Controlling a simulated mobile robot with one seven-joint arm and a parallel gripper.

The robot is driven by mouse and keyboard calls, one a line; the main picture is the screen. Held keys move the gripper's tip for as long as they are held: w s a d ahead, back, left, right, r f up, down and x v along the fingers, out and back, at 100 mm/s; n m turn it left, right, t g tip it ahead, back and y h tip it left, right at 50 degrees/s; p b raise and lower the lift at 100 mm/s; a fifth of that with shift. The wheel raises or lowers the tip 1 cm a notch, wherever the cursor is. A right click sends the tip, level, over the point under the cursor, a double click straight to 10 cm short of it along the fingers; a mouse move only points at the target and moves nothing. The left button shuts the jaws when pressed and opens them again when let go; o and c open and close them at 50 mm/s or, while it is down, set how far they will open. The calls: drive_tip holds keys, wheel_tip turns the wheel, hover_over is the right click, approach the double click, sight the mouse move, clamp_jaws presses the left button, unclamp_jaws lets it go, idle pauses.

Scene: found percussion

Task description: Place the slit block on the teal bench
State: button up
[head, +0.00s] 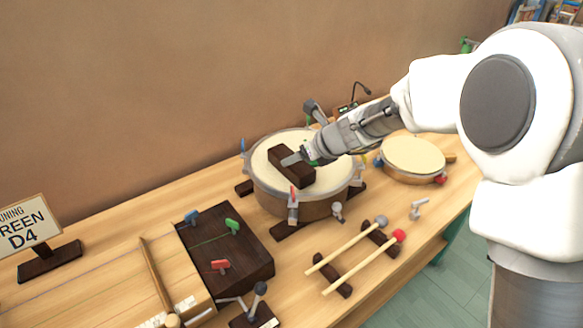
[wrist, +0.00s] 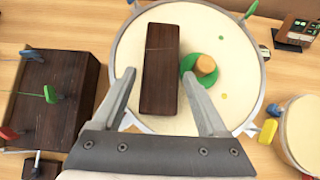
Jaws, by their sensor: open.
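A dark brown wooden block with a fine line across its top, which looks like the slit block (head: 291,168), lies flat on a drum's pale head. In the wrist view the block (wrist: 160,68) stands upright in the picture, between my two fingers. My gripper (head: 297,157) is open over the block; in the wrist view the fingers (wrist: 160,77) are spread on either side, with a gap at the left finger. Whether they touch the block is unclear. No teal bench top shows; a small teal part (head: 449,243) is under the wooden table's right edge.
The drum (head: 270,195) has clamps around its rim. A green disc with an orange knob (wrist: 205,65) sits right of the block. A smaller drum (head: 412,155), two mallets (head: 347,246), a dark box with coloured pegs (head: 225,250) and a sign (head: 25,226) stand on the wooden table.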

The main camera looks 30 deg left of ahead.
drive_tip(key=shift+b+x, duration=0.55)
drive_tip(key=shift+x, duration=2.45)
drive_tip(key=shift+w+r, duration=0.1)
clamp_jaws()
